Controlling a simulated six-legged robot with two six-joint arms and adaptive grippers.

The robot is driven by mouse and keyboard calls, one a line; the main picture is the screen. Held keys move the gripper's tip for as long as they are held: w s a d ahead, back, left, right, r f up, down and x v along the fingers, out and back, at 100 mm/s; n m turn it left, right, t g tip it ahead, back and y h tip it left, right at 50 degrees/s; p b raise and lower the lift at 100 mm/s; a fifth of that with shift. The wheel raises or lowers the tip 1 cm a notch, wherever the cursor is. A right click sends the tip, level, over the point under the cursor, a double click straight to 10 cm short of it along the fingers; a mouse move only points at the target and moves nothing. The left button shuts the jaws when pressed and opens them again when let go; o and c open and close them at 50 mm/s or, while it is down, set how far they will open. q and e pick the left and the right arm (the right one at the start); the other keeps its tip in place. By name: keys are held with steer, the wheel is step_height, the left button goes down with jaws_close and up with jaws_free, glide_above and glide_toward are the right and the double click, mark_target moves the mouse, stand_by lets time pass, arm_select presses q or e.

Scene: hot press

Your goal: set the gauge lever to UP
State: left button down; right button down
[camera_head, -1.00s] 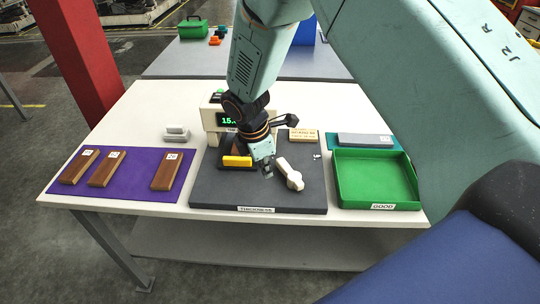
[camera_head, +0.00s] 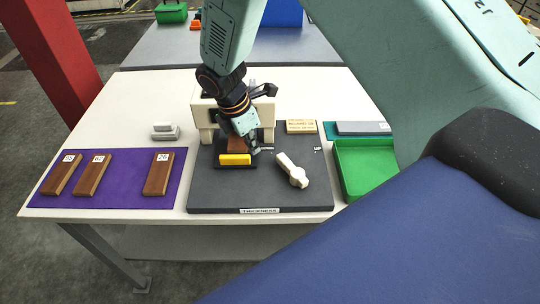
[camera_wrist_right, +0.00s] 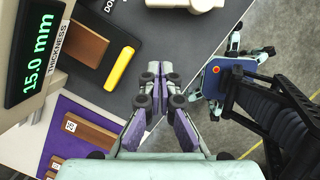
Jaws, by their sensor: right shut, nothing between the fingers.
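The gauge lever (camera_head: 291,170) is a cream-white bar with a rounded end on the dark grey gauge plate (camera_head: 225,199). It slants from upper left to lower right; part of it shows at the top edge of the right wrist view (camera_wrist_right: 185,3). A partly cut-off label starting "DO" is beside it there. My right gripper (camera_head: 254,149) is shut and empty, left of and behind the lever and apart from it. Its closed fingers (camera_wrist_right: 154,78) show over the plate in the wrist view. My left gripper is not in view.
A yellow bar (camera_head: 235,159) and a wooden block (camera_wrist_right: 88,45) are close left of my gripper. The gauge display (camera_wrist_right: 32,58) reads 15.0 mm. Wooden blocks lie on a purple mat (camera_head: 121,167). A green tray (camera_head: 345,179) stands right, partly hidden by my arm.

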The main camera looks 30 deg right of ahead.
mark_target(291, 170)
steer(key=x, duration=1)
steer(key=shift+w+d+f, duration=0.15)
steer(key=shift+f, duration=0.1)
steer(key=d, duration=0.1)
steer(key=d+p, duration=0.1)
steer(key=d, duration=0.1)
steer(key=shift+s+r, duration=0.2)
steer(key=shift+r, duration=0.1)
steer(key=shift+d, duration=0.3)
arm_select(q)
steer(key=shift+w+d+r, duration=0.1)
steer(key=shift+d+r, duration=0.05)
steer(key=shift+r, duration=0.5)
arm_select(e)
steer(key=shift+w+d+f, duration=0.2)
steer(key=shift+s+r, duration=0.1)
